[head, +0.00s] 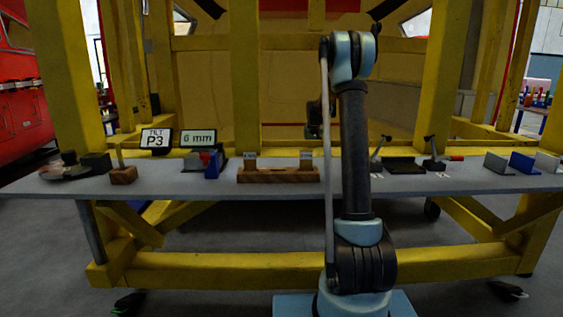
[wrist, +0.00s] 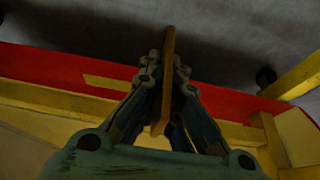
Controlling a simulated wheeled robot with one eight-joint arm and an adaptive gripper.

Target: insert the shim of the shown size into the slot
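In the wrist view my gripper (wrist: 167,85) is shut on a thin tan shim (wrist: 168,65), which stands edge-on between the fingertips. In the head view the gripper end is mostly hidden behind my arm. A sign (head: 198,138) reads "6 mm". A long wooden block (head: 278,175) on the table carries two small upright labelled pieces, one towards each end, with a gap between them. A smaller wooden block (head: 122,174) with an upright piece stands at the left. I cannot make out which piece has the slot.
The grey table (head: 220,184) spans the yellow frame. A blue and red item (head: 211,163) stands below the "6 mm" sign. Small fixtures (head: 434,160) and blue and grey angled pieces (head: 524,162) stand at the right.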

